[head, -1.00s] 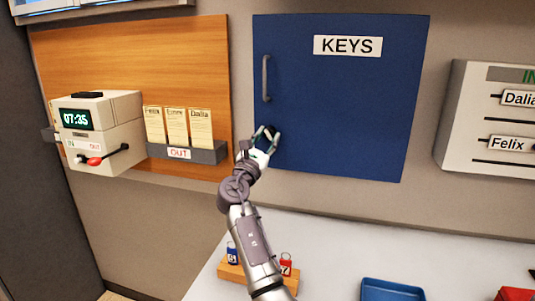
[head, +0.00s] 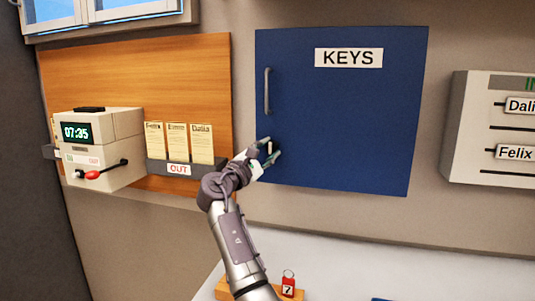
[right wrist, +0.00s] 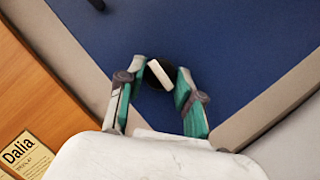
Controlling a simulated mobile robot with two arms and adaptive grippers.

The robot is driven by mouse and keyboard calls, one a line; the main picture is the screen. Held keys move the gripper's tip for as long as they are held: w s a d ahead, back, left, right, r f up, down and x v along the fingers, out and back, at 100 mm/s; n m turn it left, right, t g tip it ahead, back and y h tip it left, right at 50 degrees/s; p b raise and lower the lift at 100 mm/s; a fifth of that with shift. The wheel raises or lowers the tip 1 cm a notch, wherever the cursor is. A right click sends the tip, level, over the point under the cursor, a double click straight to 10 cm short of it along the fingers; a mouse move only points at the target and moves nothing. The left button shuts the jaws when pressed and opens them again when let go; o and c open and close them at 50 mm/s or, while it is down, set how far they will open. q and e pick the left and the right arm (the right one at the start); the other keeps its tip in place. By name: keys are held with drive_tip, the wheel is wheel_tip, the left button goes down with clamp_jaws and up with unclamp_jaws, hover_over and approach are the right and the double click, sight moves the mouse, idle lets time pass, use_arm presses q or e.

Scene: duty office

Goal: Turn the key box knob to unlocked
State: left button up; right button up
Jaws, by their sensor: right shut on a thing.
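The blue key box (head: 345,120), labelled KEYS, hangs closed on the wall with a vertical handle at its left edge. Its knob (right wrist: 160,73) is a dark round disc with a pale bar across it, low on the left side of the door. In the right wrist view the bar leans, its top to the left. My right gripper (head: 270,153) is at the knob, one finger on each side, shut on it. The fingers (right wrist: 160,88) partly cover the disc's sides. My left gripper is not in view.
Left of the box are a wooden board (head: 135,75), a time clock (head: 95,145) with a red-tipped lever, and a card rack (head: 187,168). A name board (head: 500,140) is on the right. Below is a pale counter (head: 335,275) with a red key tag (head: 288,286).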

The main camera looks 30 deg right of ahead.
idle(0.4)
drive_tip(key=o, duration=1.2)
drive_tip(key=shift+c, duration=0.2)
drive_tip(key=shift+a, duration=0.1)
drive_tip(key=v, duration=1.1)
drive_tip(key=shift+s+a+f, duration=0.15)
drive_tip(key=shift+s+a, duration=0.05)
drive_tip(key=shift+a, duration=0.15)
